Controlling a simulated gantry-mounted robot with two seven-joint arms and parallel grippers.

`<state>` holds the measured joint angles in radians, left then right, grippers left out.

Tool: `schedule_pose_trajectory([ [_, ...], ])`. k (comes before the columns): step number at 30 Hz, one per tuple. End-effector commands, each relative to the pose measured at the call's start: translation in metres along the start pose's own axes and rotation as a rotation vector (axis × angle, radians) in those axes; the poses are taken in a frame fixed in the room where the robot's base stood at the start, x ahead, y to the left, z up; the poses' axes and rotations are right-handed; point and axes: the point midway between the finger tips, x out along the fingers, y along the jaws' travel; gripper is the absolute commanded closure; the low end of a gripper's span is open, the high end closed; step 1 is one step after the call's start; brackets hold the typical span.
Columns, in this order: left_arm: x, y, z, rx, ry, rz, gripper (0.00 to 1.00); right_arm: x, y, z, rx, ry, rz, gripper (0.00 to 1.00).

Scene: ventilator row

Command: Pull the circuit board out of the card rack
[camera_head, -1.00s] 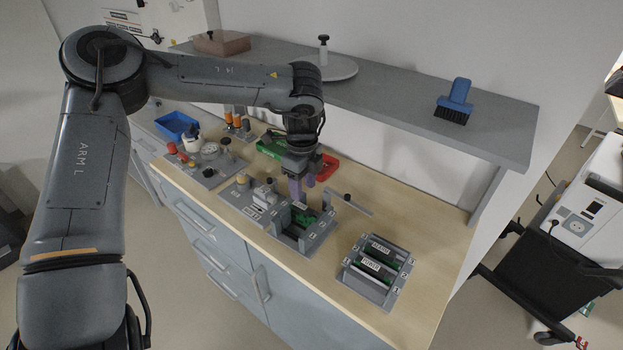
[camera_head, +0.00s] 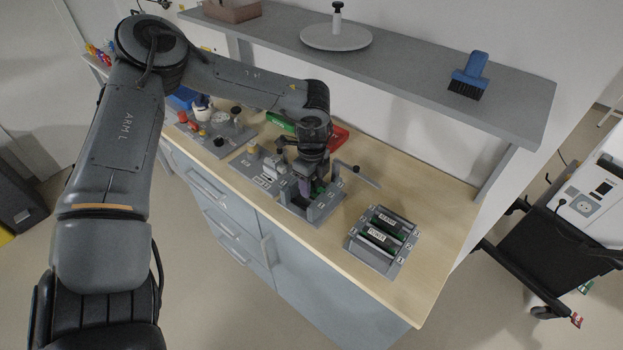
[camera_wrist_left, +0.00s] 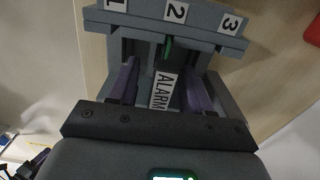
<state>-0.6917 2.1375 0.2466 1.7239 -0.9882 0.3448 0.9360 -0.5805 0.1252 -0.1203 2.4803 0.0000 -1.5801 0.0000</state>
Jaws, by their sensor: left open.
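The card rack (camera_head: 322,210) is a grey open frame on the bench, below my left gripper (camera_head: 307,188). In the left wrist view the rack (camera_wrist_left: 225,42) carries the numbers 1, 2 and 3. A circuit board with an ALARM label (camera_wrist_left: 162,91) stands at slot 2, with a bit of green showing. The purple fingers of my left gripper (camera_wrist_left: 163,88) are open, one on each side of the label. I cannot tell whether they touch the board. In the head view the gripper hides most of the board. My right gripper is not in view.
A second grey rack (camera_head: 366,257) with labelled cards stands to the right. A thin rod-like piece (camera_head: 360,176) lies behind the rack, near a red tray (camera_head: 338,138). The shelf (camera_head: 420,80) overhangs the bench's back. Bare wood (camera_head: 430,190) lies at the right.

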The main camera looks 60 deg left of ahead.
Motion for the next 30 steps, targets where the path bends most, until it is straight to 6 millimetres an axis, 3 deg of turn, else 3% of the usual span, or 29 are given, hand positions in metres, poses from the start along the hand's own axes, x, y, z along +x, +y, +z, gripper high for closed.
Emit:
schedule_pose_trajectory([
  [5, 0.0, 0.0, 0.0001, -0.001, 0.0, 0.0, 0.53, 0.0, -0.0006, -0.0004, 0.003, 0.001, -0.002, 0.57],
  [14, -0.0002, 0.0, 0.0002, -0.001, 0.0, 0.0, 0.99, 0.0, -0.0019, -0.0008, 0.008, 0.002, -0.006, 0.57],
  [15, -0.0002, 0.0, 0.0002, -0.001, 0.0, 0.0, 1.0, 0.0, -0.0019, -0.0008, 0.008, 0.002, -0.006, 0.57],
  [16, -0.0003, 0.0, 0.0001, -0.001, 0.0, 0.0, 0.78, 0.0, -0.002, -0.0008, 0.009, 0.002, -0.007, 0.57],
  [21, -0.0003, 0.0001, 0.0002, -0.001, 0.0, 0.0, 1.0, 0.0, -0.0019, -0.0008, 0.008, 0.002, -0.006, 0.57],
  [30, -0.0013, 0.0001, 0.0001, 0.0, 0.0, 0.001, 1.0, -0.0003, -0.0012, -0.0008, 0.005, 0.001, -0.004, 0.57],
])
